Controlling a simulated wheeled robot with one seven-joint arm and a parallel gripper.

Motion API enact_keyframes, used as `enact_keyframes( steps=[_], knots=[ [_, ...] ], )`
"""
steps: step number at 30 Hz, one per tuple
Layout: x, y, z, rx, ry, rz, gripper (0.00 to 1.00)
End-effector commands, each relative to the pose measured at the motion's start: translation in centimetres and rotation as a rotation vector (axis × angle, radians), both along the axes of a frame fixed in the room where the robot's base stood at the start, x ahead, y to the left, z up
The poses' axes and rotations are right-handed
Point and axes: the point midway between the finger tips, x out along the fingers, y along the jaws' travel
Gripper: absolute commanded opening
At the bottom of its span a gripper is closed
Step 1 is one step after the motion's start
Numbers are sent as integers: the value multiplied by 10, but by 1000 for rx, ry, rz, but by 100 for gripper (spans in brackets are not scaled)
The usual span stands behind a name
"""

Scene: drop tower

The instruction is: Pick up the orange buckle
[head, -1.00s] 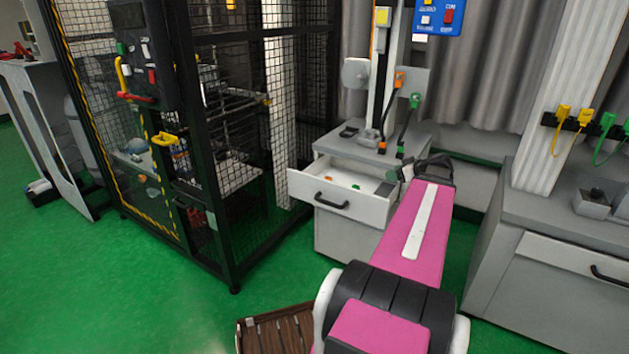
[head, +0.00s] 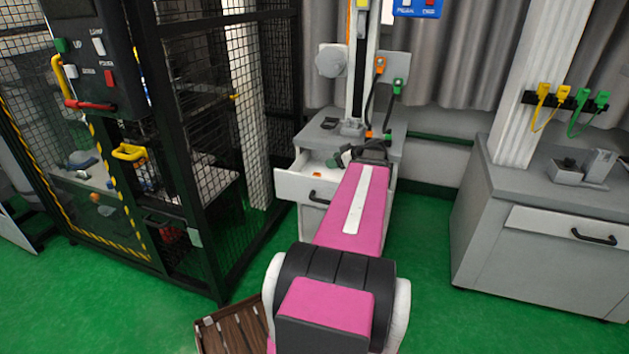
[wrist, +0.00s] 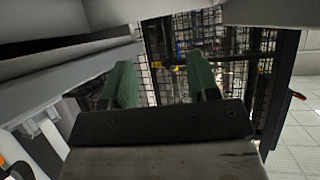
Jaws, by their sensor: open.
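A small orange piece (head: 316,174), possibly the orange buckle, lies in the open drawer (head: 290,187) of the grey cabinet in the head view. It is too small to make out its shape. My gripper (head: 345,157) is above the drawer's right part, to the right of the orange piece and apart from it. My arm hides the right part of the drawer. In the wrist view my gripper (wrist: 162,84) has its two green fingers wide apart with nothing between them. No orange buckle can be made out there.
A dark phone-like item (head: 329,123) lies on the cabinet top. A black mesh cage (head: 190,130) stands left. Green floor (head: 425,225) is free to the right, before another cabinet (head: 520,220).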

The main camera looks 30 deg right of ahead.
Motion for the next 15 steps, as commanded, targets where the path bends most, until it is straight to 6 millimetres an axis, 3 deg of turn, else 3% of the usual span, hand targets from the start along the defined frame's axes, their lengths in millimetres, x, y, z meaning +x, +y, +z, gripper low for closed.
enact_keyframes(
  steps=[9, 15],
  knots=[
    [0, 0, -46, 2, 0, -1, 55],
    [9, 5, -54, -1, -2, 0, 55]
  ],
)
